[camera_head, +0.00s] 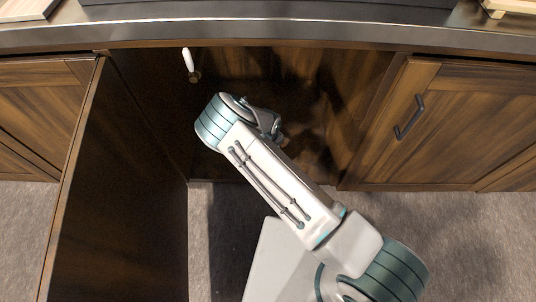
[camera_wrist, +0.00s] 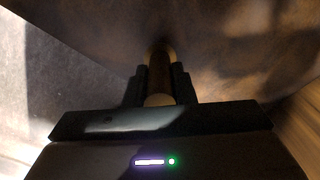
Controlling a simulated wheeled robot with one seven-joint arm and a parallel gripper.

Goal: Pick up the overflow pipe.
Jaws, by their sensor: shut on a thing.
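My gripper (camera_wrist: 160,78) is shut on a short brown cylinder with paler tan ends (camera_wrist: 159,72), seen between the two dark fingers in the wrist view. I take this cylinder for the overflow pipe, though the view is dark. In the head view my arm reaches down into the open cabinet (camera_head: 327,85), and my gripper and the held cylinder are mostly hidden behind it.
A slim white piece with a brownish lower end (camera_head: 188,60) stands at the cabinet's upper left. The open door (camera_head: 115,200) stands to the left of my arm. A closed door with a dark handle (camera_head: 410,117) is at the right. The counter edge (camera_head: 300,33) runs above.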

